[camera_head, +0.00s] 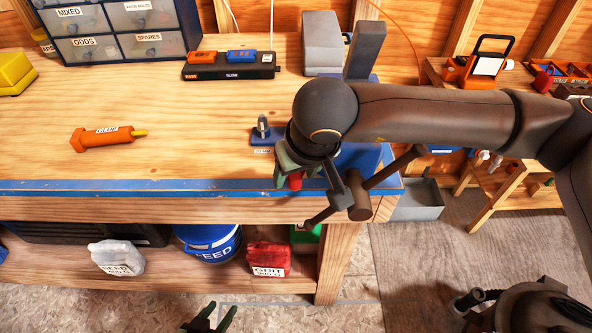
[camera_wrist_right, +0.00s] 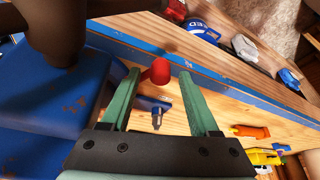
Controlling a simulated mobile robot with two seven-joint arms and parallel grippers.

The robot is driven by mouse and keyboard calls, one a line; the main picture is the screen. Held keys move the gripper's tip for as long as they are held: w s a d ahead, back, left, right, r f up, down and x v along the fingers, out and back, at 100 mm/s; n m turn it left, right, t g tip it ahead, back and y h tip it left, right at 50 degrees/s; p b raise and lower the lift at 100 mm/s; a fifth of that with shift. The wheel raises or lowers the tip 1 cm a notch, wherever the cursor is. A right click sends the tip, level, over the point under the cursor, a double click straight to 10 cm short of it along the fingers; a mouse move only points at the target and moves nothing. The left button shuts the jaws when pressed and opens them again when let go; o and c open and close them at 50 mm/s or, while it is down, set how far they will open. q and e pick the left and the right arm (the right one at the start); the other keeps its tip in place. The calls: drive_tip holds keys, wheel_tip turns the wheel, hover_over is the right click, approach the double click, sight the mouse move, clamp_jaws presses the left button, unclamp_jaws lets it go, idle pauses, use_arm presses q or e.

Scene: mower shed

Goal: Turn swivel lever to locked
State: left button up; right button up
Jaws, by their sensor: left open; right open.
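The swivel lever shows as a red knob (camera_wrist_right: 160,70) between the fingertips of my right gripper (camera_wrist_right: 163,82) in the right wrist view. The gripper's green fingers stand open on either side of it; I cannot tell whether either touches. In the head view the red knob (camera_head: 295,180) shows just below my right gripper (camera_head: 298,168), at the bench's front edge. The rest of the lever is mostly hidden. The blue vise (camera_head: 360,160) stands at the bench's right corner, partly covered by my right arm. My left gripper (camera_head: 212,317) is open and empty, low in front of the bench.
A small blue plate with an upright bolt (camera_head: 262,130) is left of the vise. An orange tool (camera_head: 103,138) lies on the bench. The bench's middle is clear. A red jug (camera_head: 268,260) sits below.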

drive_tip(key=shift+c, duration=0.3)
clamp_jaws()
idle(1.1)
